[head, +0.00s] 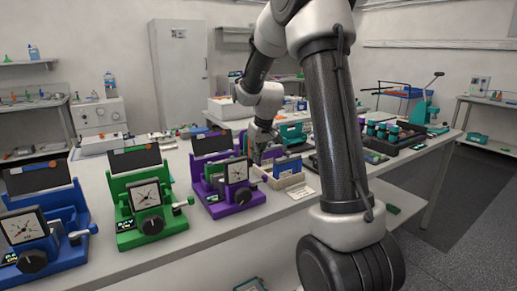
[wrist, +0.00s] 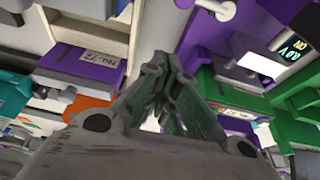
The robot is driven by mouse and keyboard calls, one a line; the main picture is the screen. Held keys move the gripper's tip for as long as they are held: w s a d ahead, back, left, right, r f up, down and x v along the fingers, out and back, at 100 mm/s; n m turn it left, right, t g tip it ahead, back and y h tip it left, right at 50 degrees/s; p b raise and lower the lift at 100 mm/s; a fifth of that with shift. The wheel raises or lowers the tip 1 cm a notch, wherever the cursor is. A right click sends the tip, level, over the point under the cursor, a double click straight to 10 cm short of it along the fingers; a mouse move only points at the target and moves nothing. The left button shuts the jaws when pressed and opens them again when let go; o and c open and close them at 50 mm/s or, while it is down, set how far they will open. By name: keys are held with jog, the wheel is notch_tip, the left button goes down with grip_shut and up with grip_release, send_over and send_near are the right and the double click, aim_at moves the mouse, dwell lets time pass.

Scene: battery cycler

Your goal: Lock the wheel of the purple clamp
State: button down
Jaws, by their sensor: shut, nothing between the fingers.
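The purple clamp (head: 238,203) stands on the bench in the head view, with a square dial gauge and a dark round knob (head: 243,196) on its front. A tilted dark panel rises at its back. My gripper (head: 262,152) is just behind and to the right of the clamp, pointing down, shut and empty. In the wrist view my gripper's closed fingers (wrist: 165,62) lie between purple parts on both sides. I cannot tell clearly which part is the wheel, or whether the fingers touch anything.
A green clamp (head: 150,226) and a blue clamp (head: 62,262) stand to the left. A beige tray (head: 290,182) with a blue item sits close on the right. Dark racks (head: 385,140) stand further right. The bench front edge is clear.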

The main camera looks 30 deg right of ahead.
aim_at(259, 180)
jog(key=x, duration=0.4)
jog(key=s, duration=0.2)
jog(key=shift+s+d+r, duration=0.1)
jog(key=shift+s+r, duration=0.1)
jog(key=shift+s, duration=0.2)
jog(key=shift+s+f, duration=0.1)
jog(key=shift+s, duration=0.55)
jog(key=shift+d, duration=0.15)
